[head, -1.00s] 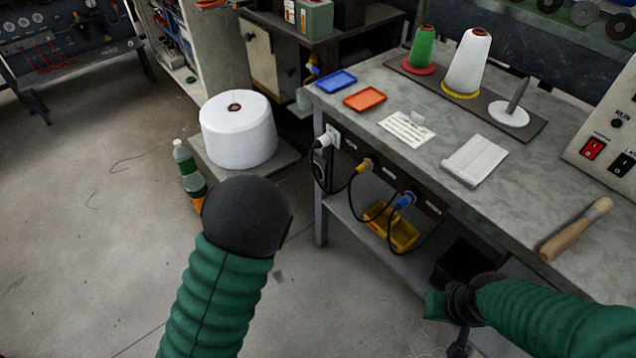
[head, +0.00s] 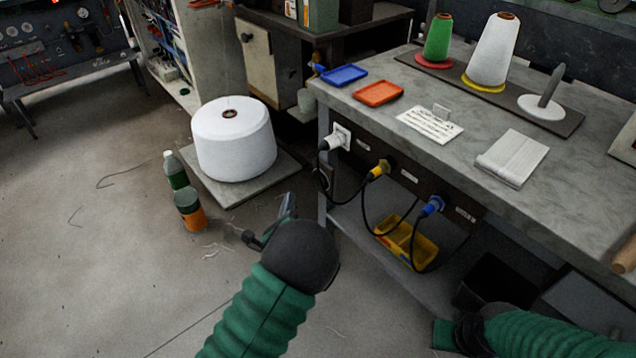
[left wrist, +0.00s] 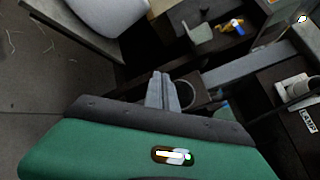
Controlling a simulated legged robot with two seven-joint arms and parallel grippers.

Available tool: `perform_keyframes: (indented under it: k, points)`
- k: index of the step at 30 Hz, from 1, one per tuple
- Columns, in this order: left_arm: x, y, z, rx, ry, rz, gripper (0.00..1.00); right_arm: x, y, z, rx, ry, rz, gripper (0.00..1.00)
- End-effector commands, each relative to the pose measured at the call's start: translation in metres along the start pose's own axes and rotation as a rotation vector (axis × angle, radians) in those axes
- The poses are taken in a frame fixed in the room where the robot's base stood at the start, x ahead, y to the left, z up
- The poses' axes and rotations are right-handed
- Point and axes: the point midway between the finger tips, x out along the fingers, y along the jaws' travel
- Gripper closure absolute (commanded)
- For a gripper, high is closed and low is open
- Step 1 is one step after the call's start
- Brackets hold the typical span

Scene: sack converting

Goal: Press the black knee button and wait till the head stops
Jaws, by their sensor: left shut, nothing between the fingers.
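I cannot make out a black knee button or a machine head in either view. My left gripper (head: 288,203) is shut and empty, beyond the dark wrist cover, over the floor in front of the bench's left leg. In the left wrist view its closed fingers (left wrist: 163,88) point toward the bench's underside. My right arm comes in at the lower right, below the bench top; its fingers are out of sight.
The bench (head: 590,150) holds blue (head: 344,75) and orange (head: 378,93) trays and thread cones. Plugs and looping cables hang at its front, above a yellow bin (head: 408,243).

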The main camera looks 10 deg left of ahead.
Motion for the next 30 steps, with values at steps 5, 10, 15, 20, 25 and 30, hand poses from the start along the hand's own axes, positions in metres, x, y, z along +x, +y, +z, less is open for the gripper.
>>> perform_keyframes:
  k: [5, 10, 15, 20, 25, 30]
  points:
    - [0.019, -0.012, -0.016, -0.003, -0.001, -0.002, 1.00, 0.011, 0.000, 0.003, 0.000, 0.000, 0.000, 1.00]
    - [0.035, -0.026, -0.026, -0.001, 0.000, -0.001, 1.00, 0.012, 0.000, 0.003, 0.000, -0.001, 0.000, 1.00]
    - [0.044, -0.032, -0.033, -0.001, 0.000, 0.000, 1.00, 0.012, 0.000, 0.003, 0.000, 0.000, 0.000, 1.00]
    - [0.046, -0.034, -0.034, -0.001, 0.000, 0.001, 1.00, 0.012, 0.000, 0.003, 0.000, 0.000, 0.000, 1.00]
    - [0.046, -0.034, -0.034, -0.001, 0.000, 0.001, 1.00, 0.012, 0.000, 0.003, 0.000, 0.000, 0.000, 1.00]
    - [0.046, -0.034, -0.034, -0.001, 0.000, 0.001, 1.00, 0.012, 0.000, 0.003, 0.000, 0.000, 0.000, 1.00]
